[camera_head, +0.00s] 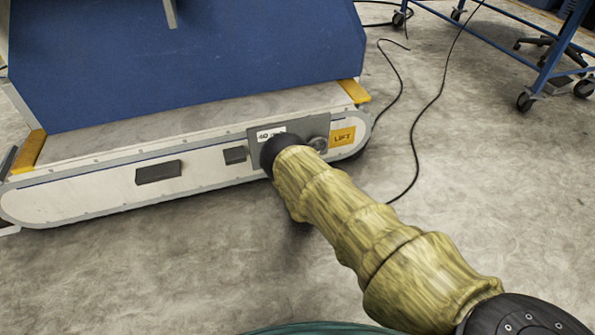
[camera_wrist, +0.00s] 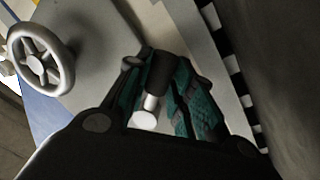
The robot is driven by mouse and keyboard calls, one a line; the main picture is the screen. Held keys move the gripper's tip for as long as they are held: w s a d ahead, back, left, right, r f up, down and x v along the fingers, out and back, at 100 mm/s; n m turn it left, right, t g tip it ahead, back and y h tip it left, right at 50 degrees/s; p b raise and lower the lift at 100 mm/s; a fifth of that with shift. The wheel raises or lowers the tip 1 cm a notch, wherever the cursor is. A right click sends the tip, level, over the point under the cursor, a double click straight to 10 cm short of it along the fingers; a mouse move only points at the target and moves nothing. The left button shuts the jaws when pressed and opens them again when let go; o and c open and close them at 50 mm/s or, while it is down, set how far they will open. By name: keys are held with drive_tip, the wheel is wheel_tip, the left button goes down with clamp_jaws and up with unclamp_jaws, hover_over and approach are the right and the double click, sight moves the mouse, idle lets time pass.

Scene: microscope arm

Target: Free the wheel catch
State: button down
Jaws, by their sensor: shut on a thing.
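The grey handwheel (camera_wrist: 40,60) is at the upper left of the wrist view, apart from my gripper. It shows partly in the head view (camera_head: 318,144), just right of my arm's far end. My gripper (camera_wrist: 158,74) is shut on the wheel catch, which has a dark round grip (camera_wrist: 161,68), a short bright shaft (camera_wrist: 151,102) and a pale round end (camera_wrist: 143,120). The teal-padded fingers stand on either side of it. The catch and my fingers are hidden behind my sleeved arm in the head view. Whether the catch is engaged cannot be told.
A grey plate (camera_head: 257,130) with a white label is on the side of the low white base (camera_head: 80,193). An orange LIFT label (camera_head: 342,137) is beside the wheel. A dark block (camera_head: 158,172) juts out to the left. Cables and a blue cart (camera_head: 545,78) are at the right.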

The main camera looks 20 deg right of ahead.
drive_tip(key=c, duration=1.5)
unclamp_jaws()
drive_tip(key=shift+s+f, duration=0.1)
drive_tip(key=shift+f, duration=0.05)
